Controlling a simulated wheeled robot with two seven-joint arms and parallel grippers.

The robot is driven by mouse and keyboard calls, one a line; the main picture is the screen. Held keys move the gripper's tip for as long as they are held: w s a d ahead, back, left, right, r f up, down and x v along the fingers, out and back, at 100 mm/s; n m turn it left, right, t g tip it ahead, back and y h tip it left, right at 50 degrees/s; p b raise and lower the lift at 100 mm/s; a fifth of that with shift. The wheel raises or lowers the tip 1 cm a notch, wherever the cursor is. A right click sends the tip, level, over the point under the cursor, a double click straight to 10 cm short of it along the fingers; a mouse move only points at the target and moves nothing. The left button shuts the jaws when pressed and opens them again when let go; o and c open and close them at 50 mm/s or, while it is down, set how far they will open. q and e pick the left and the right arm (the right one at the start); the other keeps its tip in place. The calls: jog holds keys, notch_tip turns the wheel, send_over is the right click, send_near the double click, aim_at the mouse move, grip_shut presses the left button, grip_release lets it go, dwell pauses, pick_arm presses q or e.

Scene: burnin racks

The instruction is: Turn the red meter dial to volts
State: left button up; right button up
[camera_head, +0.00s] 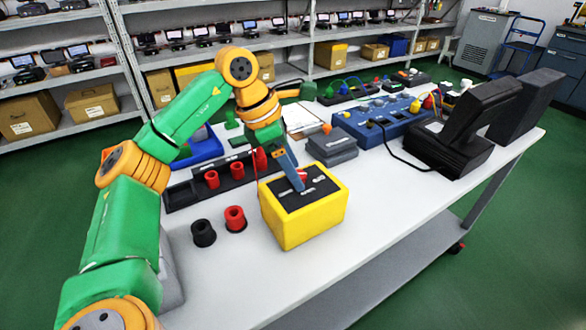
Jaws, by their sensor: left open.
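The meter is a yellow box (303,221) with a dark top panel (322,188) bearing small pale labels, standing upright on the white table. A small red part, which looks like the dial (303,174), shows on the top panel, partly hidden behind my gripper. My left gripper (298,187) points steeply down, with its blue-grey fingers at the dial on the panel. It is open; I cannot tell whether the fingers touch the dial or stand around it. The dial's pointer position is hidden. My right gripper is not in view.
A red ring-shaped plug (235,219) and a black one (203,233) stand left of the meter. A dark rack with red plugs (211,180) lies behind them. A grey box (332,151), a blue panel (378,122) and a black monitor (470,115) stand further back. The table front is clear.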

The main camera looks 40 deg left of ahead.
pick_arm(q)
grip_shut()
jog(key=shift+r+m+p, duration=0.2)
jog(key=shift+m+p, duration=0.3)
jog(key=shift+p, duration=0.4)
jog(key=m+p, duration=0.2)
jog(key=m+g+h+p, duration=0.1)
jog(key=m+p, duration=0.1)
jog(key=p, duration=0.1)
jog(key=m+g+p, duration=0.1)
jog(key=m+p, duration=0.1)
jog(key=shift+w+a+r, duration=0.1)
jog(key=shift+w, duration=0.2)
jog(key=shift+w+m+g+p, duration=0.1)
jog(key=shift+m+g+p, duration=0.6)
jog(key=shift+m+p, duration=0.4)
jog(key=shift+w+f+m+g+p, duration=0.1)
jog(key=shift+f+m+g+p, duration=0.1)
jog(key=shift+m, duration=0.4)
jog(key=shift+f+m+g+p, duration=0.1)
jog(key=shift+m+g, duration=0.1)
jog(key=shift+m, duration=0.4)
grip_release()
